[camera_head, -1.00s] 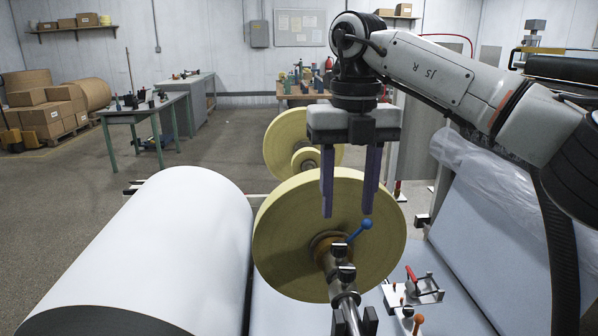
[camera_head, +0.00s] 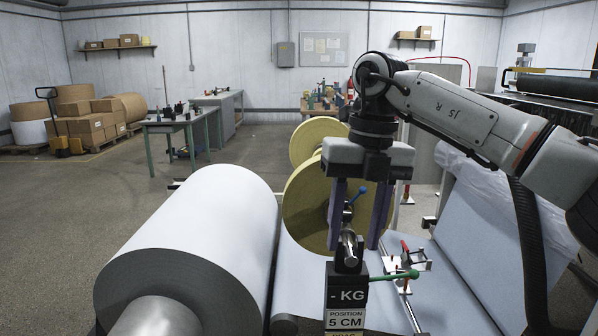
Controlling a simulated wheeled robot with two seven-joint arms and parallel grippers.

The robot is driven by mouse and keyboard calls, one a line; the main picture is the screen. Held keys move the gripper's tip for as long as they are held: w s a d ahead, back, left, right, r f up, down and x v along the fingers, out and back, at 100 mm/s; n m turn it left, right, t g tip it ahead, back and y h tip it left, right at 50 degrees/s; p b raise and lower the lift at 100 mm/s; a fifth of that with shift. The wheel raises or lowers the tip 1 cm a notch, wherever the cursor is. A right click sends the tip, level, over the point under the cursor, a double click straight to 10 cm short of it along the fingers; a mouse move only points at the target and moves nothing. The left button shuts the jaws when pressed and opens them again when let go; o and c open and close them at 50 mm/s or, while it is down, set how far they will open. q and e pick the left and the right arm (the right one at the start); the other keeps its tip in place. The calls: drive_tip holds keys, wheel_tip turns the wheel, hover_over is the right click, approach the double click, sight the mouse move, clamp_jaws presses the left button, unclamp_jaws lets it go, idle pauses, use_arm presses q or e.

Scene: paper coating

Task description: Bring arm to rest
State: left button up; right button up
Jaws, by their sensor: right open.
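My right gripper (camera_head: 358,218) hangs fingers-down from the right arm, in front of the yellow roll (camera_head: 305,205). Its two purple fingers are spread apart with nothing gripped between them. The shaft end (camera_head: 347,250) and a blue-knobbed lever (camera_head: 359,193) show in the gap between the fingers; I cannot tell how far behind the fingers they are. My right arm (camera_head: 455,110) comes in from the right edge, bent at the wrist. My left gripper is not in view.
A large white paper roll (camera_head: 195,235) lies at the lower left. A black "- KG" block (camera_head: 346,290) is below the gripper. A clamp with a red handle (camera_head: 408,258) sits on the pale sheet at right. Open floor (camera_head: 90,215) lies to the left.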

drive_tip(key=s+a+f+n+g+y, duration=0.1)
drive_tip(key=s+a+f+g+y, duration=0.2)
drive_tip(key=a+f, duration=0.4)
drive_tip(key=s+a+f+n+g+y, duration=0.1)
drive_tip(key=s+a+f+y, duration=0.25)
drive_tip(key=a, duration=0.55)
drive_tip(key=s+a+r+m+y, duration=0.1)
drive_tip(key=s+a+m+y, duration=0.3)
drive_tip(key=a+y, duration=0.6)
drive_tip(key=w+d+f+m+t+h, duration=0.3)
drive_tip(key=d+f+m+t, duration=0.6)
drive_tip(key=m, duration=0.4)
drive_tip(key=w+d+f+m+t+h, duration=0.35)
drive_tip(key=d+f+m+t, duration=0.45)
drive_tip(key=m+t, duration=0.4)
drive_tip(key=s+d+f+m+g+h, duration=0.4)
drive_tip(key=s+d+f, duration=0.4)
drive_tip(key=s+f, duration=0.3)
drive_tip(key=s+d+f+m+g+h, duration=0.4)
drive_tip(key=s+d+f, duration=0.5)
drive_tip(key=s+f, duration=0.1)
drive_tip(key=shift+s+f+m+h, duration=0.3)
drive_tip(key=shift+s+f+h, duration=0.1)
drive_tip(key=shift+f, duration=0.05)
